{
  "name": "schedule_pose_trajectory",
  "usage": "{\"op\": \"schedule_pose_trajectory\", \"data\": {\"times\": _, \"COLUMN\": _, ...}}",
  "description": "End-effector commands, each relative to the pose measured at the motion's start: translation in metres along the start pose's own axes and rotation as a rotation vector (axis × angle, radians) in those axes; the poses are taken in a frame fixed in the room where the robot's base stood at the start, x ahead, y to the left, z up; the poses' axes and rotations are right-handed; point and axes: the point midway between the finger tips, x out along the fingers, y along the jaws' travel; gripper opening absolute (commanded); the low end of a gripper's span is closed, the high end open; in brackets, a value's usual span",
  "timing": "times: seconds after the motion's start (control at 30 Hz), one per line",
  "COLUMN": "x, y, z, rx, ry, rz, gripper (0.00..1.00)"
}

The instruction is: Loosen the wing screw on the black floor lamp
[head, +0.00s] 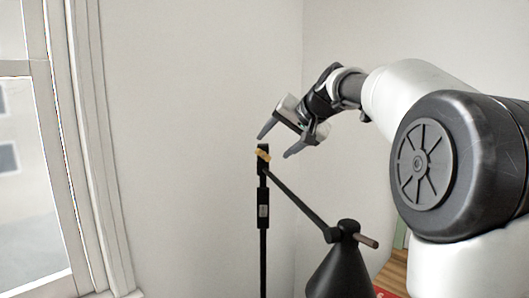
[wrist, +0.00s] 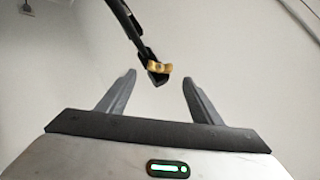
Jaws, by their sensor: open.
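The black floor lamp has an upright pole (head: 263,235), a slanted arm (head: 298,201) and a cone shade (head: 341,272) at the lower right. The brass-coloured wing screw (head: 263,155) sits at the joint near the top of the pole. In the wrist view the wing screw (wrist: 159,67) shows beyond and between the fingertips, near the end of the black lamp part. My gripper (head: 275,144) is open and empty, just above and to the right of the screw, its fingers pointing down and left. The gripper also shows in the wrist view (wrist: 158,76). I see no contact with the screw.
A window with a white frame (head: 100,150) stands at the left. Pale walls (head: 200,120) meet in a corner behind the lamp. A brown rod (head: 368,242) sticks out by the shade's top. A wooden surface (head: 394,273) shows at the lower right.

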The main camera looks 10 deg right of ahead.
Motion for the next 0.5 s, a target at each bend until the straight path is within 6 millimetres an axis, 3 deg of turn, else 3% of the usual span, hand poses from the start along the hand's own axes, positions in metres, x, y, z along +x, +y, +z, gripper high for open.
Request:
{"op": "schedule_pose_trajectory", "data": {"times": 0.2, "x": 0.043, "y": 0.000, "z": 0.001, "rx": 0.000, "ry": -0.002, "rz": -0.001, "gripper": 0.59}}
{"op": "schedule_pose_trajectory", "data": {"times": 0.5, "x": 0.067, "y": 0.000, "z": 0.000, "rx": -0.001, "ry": 0.001, "rz": 0.000, "gripper": 0.59}}
